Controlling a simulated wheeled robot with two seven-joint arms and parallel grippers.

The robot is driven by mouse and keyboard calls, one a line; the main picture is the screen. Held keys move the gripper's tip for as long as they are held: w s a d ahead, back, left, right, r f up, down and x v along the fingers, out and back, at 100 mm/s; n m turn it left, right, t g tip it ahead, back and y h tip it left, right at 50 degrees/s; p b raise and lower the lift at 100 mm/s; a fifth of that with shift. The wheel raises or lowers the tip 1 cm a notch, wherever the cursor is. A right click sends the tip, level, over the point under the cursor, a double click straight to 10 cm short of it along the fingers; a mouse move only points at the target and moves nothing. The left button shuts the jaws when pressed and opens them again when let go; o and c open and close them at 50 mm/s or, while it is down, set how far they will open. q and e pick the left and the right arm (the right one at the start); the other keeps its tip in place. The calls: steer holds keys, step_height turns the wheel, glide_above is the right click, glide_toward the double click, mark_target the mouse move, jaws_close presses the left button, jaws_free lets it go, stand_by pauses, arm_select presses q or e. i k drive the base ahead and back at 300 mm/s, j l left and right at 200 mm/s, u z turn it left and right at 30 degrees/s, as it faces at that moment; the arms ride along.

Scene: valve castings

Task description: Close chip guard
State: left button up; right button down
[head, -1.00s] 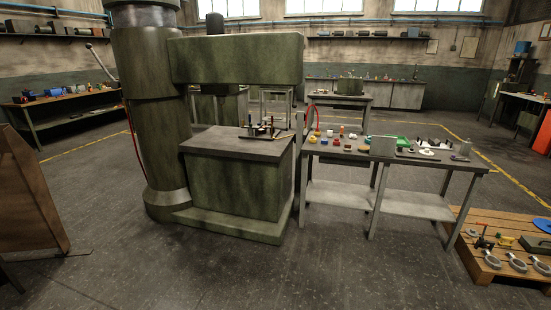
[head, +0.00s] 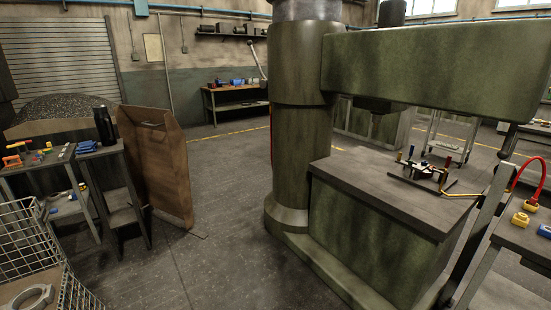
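A large green radial drill stands at centre right, with a thick column (head: 298,130), a wide arm (head: 440,65) and a box-shaped work table (head: 385,195). A small dark fixture (head: 430,175) with coloured-topped pins sits on the table. A thin yellowish rod (head: 463,195) lies by its right edge. A narrow dark upright (head: 482,225) rises along the table's right side; I cannot tell whether it is the chip guard seen edge-on. A brown standing panel (head: 155,170) with a slot near its top is left of the drill. Neither of my grippers is in view.
At left are a small table (head: 90,150) with a black bottle (head: 104,125) and a wire basket (head: 40,255) holding a metal ring. A bench (head: 235,95) stands at the back. Open floor (head: 225,220) lies between panel and drill. Another table (head: 525,235) is at right.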

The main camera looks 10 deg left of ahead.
mark_target(156, 152)
steer(key=i+j+u, duration=0.45)
steer(key=i, duration=0.2)
steer(key=i+u, duration=0.45)
steer(key=i, duration=0.25)
steer(key=i+l+u, duration=0.2)
steer(key=i+u, duration=0.25)
steer(key=i, duration=0.2)
